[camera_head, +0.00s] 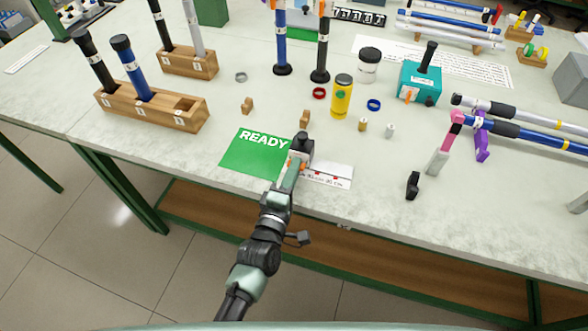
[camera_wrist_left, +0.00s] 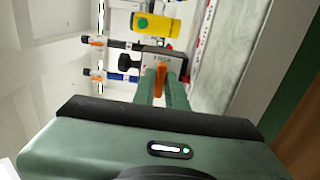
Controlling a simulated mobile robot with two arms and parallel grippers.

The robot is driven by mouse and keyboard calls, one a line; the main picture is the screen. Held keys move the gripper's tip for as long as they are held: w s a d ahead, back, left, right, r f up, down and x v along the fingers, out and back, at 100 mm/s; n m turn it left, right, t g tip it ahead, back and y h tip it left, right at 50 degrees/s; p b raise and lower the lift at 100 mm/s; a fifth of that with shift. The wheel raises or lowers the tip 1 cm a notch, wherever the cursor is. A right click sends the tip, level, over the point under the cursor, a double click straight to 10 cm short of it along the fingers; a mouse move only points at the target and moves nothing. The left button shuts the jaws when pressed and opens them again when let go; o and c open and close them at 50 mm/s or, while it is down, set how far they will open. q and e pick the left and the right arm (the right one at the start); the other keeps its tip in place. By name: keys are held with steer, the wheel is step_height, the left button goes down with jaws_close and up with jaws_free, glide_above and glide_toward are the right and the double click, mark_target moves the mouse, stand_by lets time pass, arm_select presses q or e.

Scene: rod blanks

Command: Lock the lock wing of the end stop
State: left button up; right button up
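The end stop is a dark block with a black knob (camera_head: 302,146), standing on the white scale strip (camera_head: 332,174) near the front table edge. It also shows in the left wrist view (camera_wrist_left: 152,57). Its orange lock wing (camera_wrist_left: 161,74) points toward my left gripper. My left gripper (camera_head: 296,166) reaches in from the front. In the left wrist view its two green fingertips (camera_wrist_left: 161,88) lie close on either side of the wing, with almost no gap, and appear closed on it. The fingers partly hide the wing in the head view. My right gripper is not in view.
A green READY mat (camera_head: 250,157) lies left of the end stop. A yellow bottle (camera_head: 342,97) and small wooden pieces (camera_head: 305,118) stand behind. A black clip (camera_head: 413,185) lies to the right. Wooden rod racks (camera_head: 152,108) are at the left.

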arm_select(q)
jaws_close()
steer(key=shift+m, duration=0.4)
steer(key=m+p, duration=0.1)
steer(key=m, duration=0.1)
steer(key=shift+m, duration=0.4)
steer(key=m+p, duration=0.2)
steer(key=m, duration=0.3)
steer(key=m+p, duration=0.1)
steer(key=m, duration=0.4)
steer(key=shift+m+p, duration=0.35)
steer(key=shift+m, duration=1.75)
steer(key=o, duration=0.6)
jaws_free()
